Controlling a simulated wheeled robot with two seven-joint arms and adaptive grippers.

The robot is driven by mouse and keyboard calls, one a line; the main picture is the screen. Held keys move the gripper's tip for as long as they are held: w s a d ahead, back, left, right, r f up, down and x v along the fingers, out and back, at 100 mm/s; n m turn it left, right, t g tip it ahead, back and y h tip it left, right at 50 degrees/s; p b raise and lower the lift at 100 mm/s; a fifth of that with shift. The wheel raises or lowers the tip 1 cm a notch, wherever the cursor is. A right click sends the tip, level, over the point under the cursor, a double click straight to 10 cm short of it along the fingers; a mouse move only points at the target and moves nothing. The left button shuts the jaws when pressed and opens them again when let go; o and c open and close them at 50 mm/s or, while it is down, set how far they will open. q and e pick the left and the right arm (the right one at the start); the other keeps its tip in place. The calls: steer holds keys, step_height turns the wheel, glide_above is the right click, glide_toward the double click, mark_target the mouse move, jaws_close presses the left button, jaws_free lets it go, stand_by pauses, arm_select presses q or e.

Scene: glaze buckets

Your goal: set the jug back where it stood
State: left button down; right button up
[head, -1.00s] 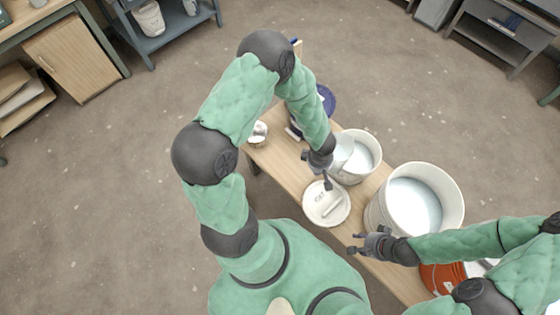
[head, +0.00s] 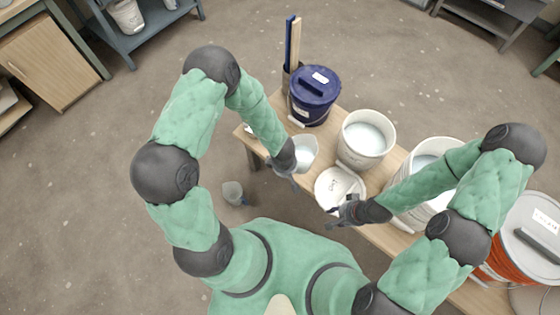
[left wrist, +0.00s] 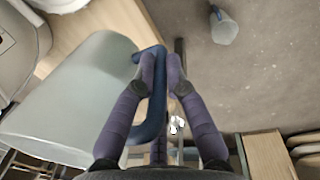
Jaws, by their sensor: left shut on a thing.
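The jug (head: 305,152) is pale and translucent with a blue handle. In the left wrist view the jug (left wrist: 70,100) fills the left side. My left gripper (left wrist: 161,65) is shut on the handle, its fingers either side of it. In the head view my left gripper (head: 286,176) holds the jug by the bench's (head: 325,155) left part, left of the smaller white bucket (head: 366,139). I cannot tell whether the jug touches the bench. My right gripper (head: 338,207) looks open, close to the near edge of the round white lid (head: 338,187).
A lidded dark-blue bucket (head: 315,98) and a holder with upright sticks (head: 292,45) stand behind the jug. A larger white bucket (head: 425,165) and a lidded orange bucket (head: 488,272) stand to the right. A small grey cup (head: 233,193) shows against the floor, off the bench's end.

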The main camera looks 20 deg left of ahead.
arm_select(q)
steer(key=w+a+f+b, duration=0.5)
steer(key=w+f, duration=0.3)
steer(key=f, duration=0.3)
steer(key=shift+a+b, duration=0.2)
steer(key=shift+b, duration=0.2)
steer(key=shift+f, duration=0.1)
steer(key=c, duration=1.3)
jaws_free()
